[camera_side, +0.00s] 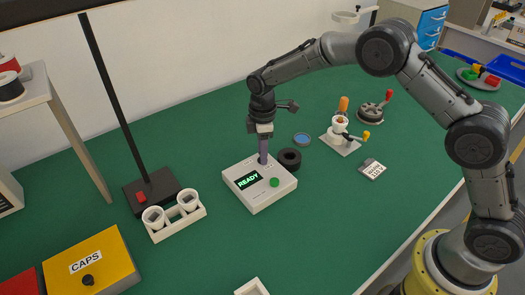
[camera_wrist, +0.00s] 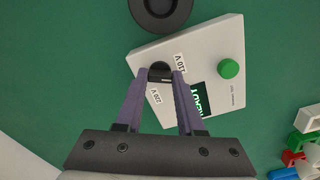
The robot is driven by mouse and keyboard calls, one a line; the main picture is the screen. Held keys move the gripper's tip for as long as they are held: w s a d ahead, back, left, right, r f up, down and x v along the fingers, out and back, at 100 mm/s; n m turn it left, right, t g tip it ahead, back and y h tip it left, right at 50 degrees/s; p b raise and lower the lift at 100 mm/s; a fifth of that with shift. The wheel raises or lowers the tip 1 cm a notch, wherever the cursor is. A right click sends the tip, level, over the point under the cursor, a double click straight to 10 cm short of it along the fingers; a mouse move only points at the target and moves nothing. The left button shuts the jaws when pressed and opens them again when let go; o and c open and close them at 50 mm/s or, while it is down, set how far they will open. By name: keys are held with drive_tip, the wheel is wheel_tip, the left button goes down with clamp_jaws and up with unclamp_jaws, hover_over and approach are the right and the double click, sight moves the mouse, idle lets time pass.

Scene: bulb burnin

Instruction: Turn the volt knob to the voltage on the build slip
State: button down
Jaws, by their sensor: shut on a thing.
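The tester box (camera_side: 258,190) is white, with a lit screen reading READY (camera_side: 247,180) and a green button (camera_side: 274,182). My gripper (camera_side: 263,158) points down at the back of its top face. In the wrist view my gripper (camera_wrist: 161,76) is shut on the black volt knob (camera_wrist: 160,70), one purple finger on each side. A 110 V label (camera_wrist: 180,62) and a 220 V label (camera_wrist: 154,97) sit near the knob. I cannot tell which label the knob points to. The build slip (camera_side: 372,169) is a small card lying right of the box; its print is too small to read surely.
A black ring (camera_side: 290,158) lies close behind the box. A fixture with an orange handle (camera_side: 341,135) stands behind right. The green mat in front right is clear.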

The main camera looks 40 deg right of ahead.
drive_tip(key=n, duration=0.5)
drive_tip(key=shift+r, duration=0.15)
idle(0.6)
drive_tip(key=c, duration=0.5)
unclamp_jaws()
wheel_tip(320, 180, up, 14)
drive_tip(key=shift+f, duration=0.15)
